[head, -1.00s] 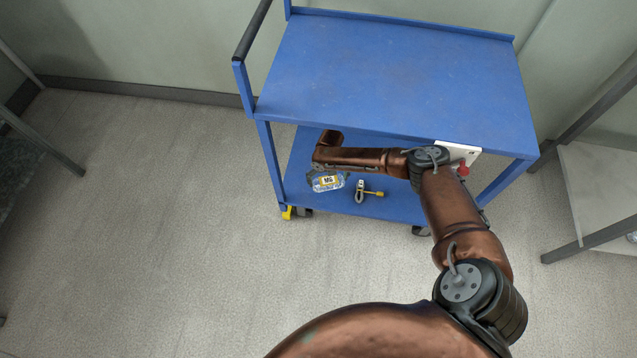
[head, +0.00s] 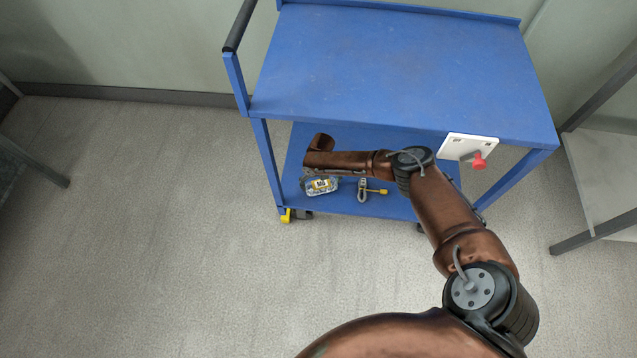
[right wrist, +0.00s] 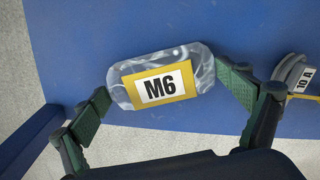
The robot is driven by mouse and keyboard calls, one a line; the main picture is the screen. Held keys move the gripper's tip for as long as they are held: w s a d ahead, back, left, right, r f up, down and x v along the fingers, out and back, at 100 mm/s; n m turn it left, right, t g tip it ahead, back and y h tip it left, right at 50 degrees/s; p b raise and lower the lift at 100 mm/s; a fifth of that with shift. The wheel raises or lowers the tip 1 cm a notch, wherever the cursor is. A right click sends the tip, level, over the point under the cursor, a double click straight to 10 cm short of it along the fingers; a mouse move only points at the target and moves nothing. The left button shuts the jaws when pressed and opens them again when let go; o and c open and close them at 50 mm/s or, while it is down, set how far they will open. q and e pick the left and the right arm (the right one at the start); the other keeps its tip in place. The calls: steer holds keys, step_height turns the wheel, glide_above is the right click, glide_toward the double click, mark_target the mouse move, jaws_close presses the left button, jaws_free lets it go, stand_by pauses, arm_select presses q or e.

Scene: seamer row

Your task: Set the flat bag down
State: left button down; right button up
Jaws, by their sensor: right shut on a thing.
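The flat bag (head: 321,187) is a clear bag with a yellow-edged label. The right wrist view shows the label reads M6 on the bag (right wrist: 160,65). My right gripper (right wrist: 168,92) is shut on the bag, with a green-padded finger at each end. In the head view the right gripper (head: 312,180) is partly hidden by my forearm. The bag is over the front left of the cart's blue lower shelf (head: 290,190). I cannot tell whether it touches the shelf. My left gripper is not in view.
A grey looped item with a yellow end (head: 363,190) lies on the lower shelf, right of the bag. Its tag (right wrist: 303,78) reads 10 A. The upper shelf (head: 400,60) is bare. A white plate with a red knob (head: 470,147) is at its front right edge.

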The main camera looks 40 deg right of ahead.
steer(key=shift+r, duration=0.1)
steer(key=shift+f, duration=0.2)
steer(key=o, duration=1.1)
